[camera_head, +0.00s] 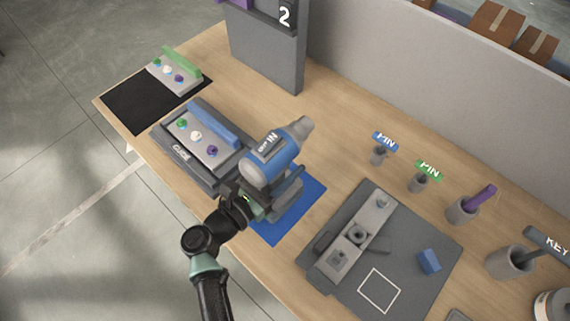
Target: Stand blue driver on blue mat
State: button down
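The blue driver (283,157) has a blue body, a grey nose pointing to the upper right, and a grey lower part. It is over the blue mat (301,218), body uppermost, and covers much of the mat. I cannot tell whether its base touches the mat. My gripper (258,207) is at the driver's handle, below the body, reaching in from the lower left. The driver hides the fingertips, so I cannot see whether they are closed on the handle or only around it.
A grey tray with a blue bar (213,123) stands just left of the driver. A dark grey fixture board (431,236) lies to the right. Pin holders (378,156) and cups (461,211) stand behind it. A grey post (268,50) and wall (400,65) bound the back.

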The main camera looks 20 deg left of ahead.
jog(key=shift+f+b, duration=0.2)
jog(key=shift+b, duration=0.3)
dwell(0.8)
jog(key=shift+c, duration=1.7)
grip_release()
jog(key=shift+o, duration=0.5)
jog(key=shift+s+f, duration=0.1)
jog(key=shift+f, duration=0.15)
jog(key=b+v, duration=0.3)
jog(key=v, duration=0.9)
jog(key=shift+s+a+r, duration=0.15)
jog(key=shift+s+r, duration=0.1)
jog(key=shift+s, duration=0.1)
